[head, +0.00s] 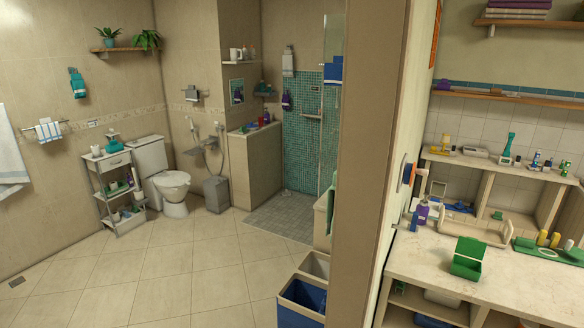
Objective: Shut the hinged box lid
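A green hinged box (465,266) sits on the pale stone counter (420,262) at the right of the head view, near the counter's front edge. Its green lid (470,247) stands raised and tilted back at the far side, so the box is open. The inside is small in the view, and I cannot tell whether it holds anything. My gripper is not in view.
A beige tray (476,228) is behind the box. A green tray (538,250) with yellow bottles is to its right, and purple and blue bottles (420,212) to its left. A wall edge (375,150) stands left of the counter. The tiled floor (170,270) is clear.

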